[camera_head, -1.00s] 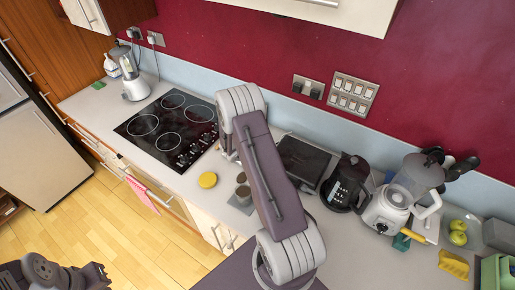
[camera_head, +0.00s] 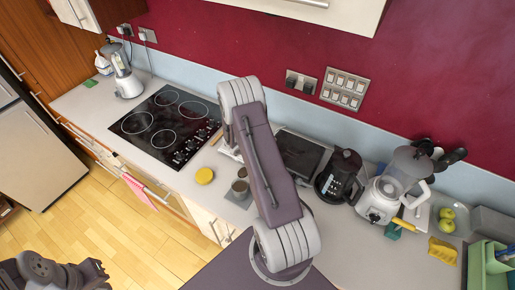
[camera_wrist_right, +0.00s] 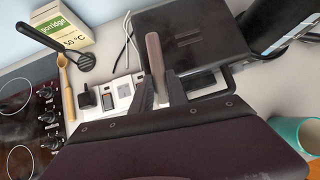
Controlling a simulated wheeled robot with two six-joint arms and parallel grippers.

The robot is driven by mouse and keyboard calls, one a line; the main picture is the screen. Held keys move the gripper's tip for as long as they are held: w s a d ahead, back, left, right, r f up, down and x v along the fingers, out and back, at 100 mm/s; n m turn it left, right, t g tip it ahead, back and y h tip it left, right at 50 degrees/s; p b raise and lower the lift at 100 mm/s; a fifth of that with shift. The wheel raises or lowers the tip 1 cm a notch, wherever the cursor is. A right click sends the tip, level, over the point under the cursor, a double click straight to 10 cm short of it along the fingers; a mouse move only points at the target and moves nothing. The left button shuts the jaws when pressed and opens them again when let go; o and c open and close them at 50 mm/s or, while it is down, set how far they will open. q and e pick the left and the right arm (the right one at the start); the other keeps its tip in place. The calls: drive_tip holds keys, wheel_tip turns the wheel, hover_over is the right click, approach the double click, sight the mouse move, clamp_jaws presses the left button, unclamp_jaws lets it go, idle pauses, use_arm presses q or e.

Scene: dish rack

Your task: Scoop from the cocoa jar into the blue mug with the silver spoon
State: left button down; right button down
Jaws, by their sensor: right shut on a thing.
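My right gripper (camera_wrist_right: 160,92) is shut on a slim grey-brown piece with a rounded end, apparently the silver spoon (camera_wrist_right: 155,52). In the head view my right arm hides this gripper and the spoon. A teal-blue mug (camera_wrist_right: 291,133) stands at the lower right of the wrist view, apart from the gripper and cut by the frame edge. In the head view a small brownish vessel, probably the cocoa jar (camera_head: 240,188), stands left of my right arm. My left gripper (camera_head: 96,272) is at the lower left over the floor, apart from everything; its jaws are unclear.
A yellow lid (camera_head: 204,175) lies left of the jar. The hob (camera_head: 165,122) is further left. A coffee maker (camera_head: 338,176) and blender (camera_head: 385,197) stand right.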

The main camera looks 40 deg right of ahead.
drive_tip(key=s+t+h+b, duration=0.1)
drive_tip(key=s+b, duration=0.3)
drive_tip(key=s, duration=0.7)
drive_tip(key=shift+s+d+r+n, duration=0.3)
drive_tip(key=shift+r+n, duration=0.1)
drive_tip(key=shift+r, duration=0.05)
wheel_tip(320, 180, down, 3)
drive_tip(key=b, duration=0.4)
drive_tip(key=shift+s, duration=0.1)
drive_tip(key=p, duration=0.2)
drive_tip(key=r+g+p, duration=0.1)
drive_tip(key=p, duration=0.1)
drive_tip(key=shift+w+r, duration=0.15)
drive_tip(key=shift+w, duration=0.15)
drive_tip(key=shift+n+g+p, duration=0.3)
drive_tip(key=shift+g+p, duration=0.05)
drive_tip(key=shift+g, duration=0.15)
drive_tip(key=shift+f, duration=0.25)
drive_tip(key=shift+f+g+h, duration=0.15)
drive_tip(key=shift+g+h, duration=0.15)
